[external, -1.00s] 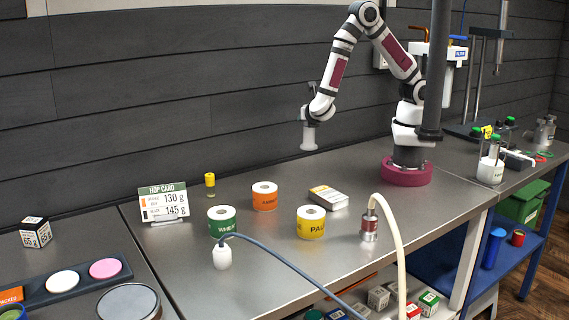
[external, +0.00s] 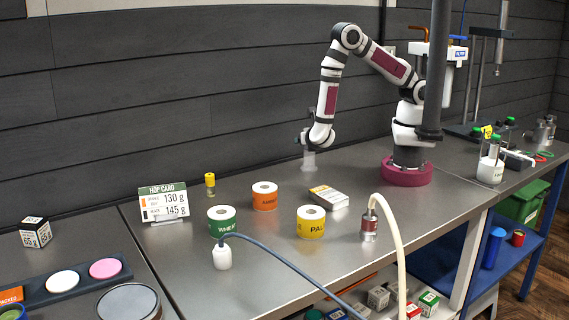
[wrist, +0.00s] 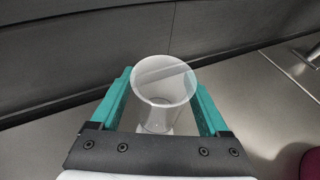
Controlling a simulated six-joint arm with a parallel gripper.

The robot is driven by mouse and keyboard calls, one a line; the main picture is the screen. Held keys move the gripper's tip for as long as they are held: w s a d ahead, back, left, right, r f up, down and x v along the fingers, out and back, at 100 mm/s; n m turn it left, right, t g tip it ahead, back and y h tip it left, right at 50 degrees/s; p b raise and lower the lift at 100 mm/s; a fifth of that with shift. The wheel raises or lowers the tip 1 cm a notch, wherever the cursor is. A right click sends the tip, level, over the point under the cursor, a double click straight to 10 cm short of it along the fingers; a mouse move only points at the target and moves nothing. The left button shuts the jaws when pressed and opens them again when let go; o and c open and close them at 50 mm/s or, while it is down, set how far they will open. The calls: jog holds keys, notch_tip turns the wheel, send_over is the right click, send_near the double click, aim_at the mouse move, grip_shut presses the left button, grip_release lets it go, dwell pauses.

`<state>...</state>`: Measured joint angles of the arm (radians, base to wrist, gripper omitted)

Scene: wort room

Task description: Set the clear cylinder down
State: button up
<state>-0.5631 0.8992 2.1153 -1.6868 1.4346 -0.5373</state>
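The clear cylinder (wrist: 163,90) is a see-through, open-topped cup between the two teal fingers of my gripper (wrist: 162,82) in the wrist view. The fingers press on it from both sides, and it looks upright. In the external view my gripper (external: 308,143) points down at the back of the steel bench, left of my base. The cylinder (external: 308,162) shows faintly below it, at or just above the bench top (external: 262,165); I cannot tell whether its bottom touches.
Orange (external: 265,198), yellow (external: 311,224) and green (external: 221,222) labelled rolls stand forward of the cylinder. A flat box (external: 329,198) lies nearby. A small yellow-capped vial (external: 210,184) and a hop card (external: 163,203) are further left. The dark wall is close behind. Bench around the cylinder is clear.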

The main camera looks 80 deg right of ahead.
jog(key=shift+a+r, duration=0.25)
jog(key=shift+a, duration=0.05)
jog(key=v, duration=1.1)
jog(key=s+d+r+m+g+y, duration=0.7)
jog(key=s+m, duration=0.3)
jog(key=m, duration=0.3)
jog(key=s+a+r+m+t+y, duration=0.2)
jog(key=s+m+y, duration=0.5)
jog(key=m, duration=0.7)
jog(key=shift+s+a+r+t+y, duration=0.25)
jog(key=shift+a+r, duration=0.25)
jog(key=shift+r, duration=0.4)
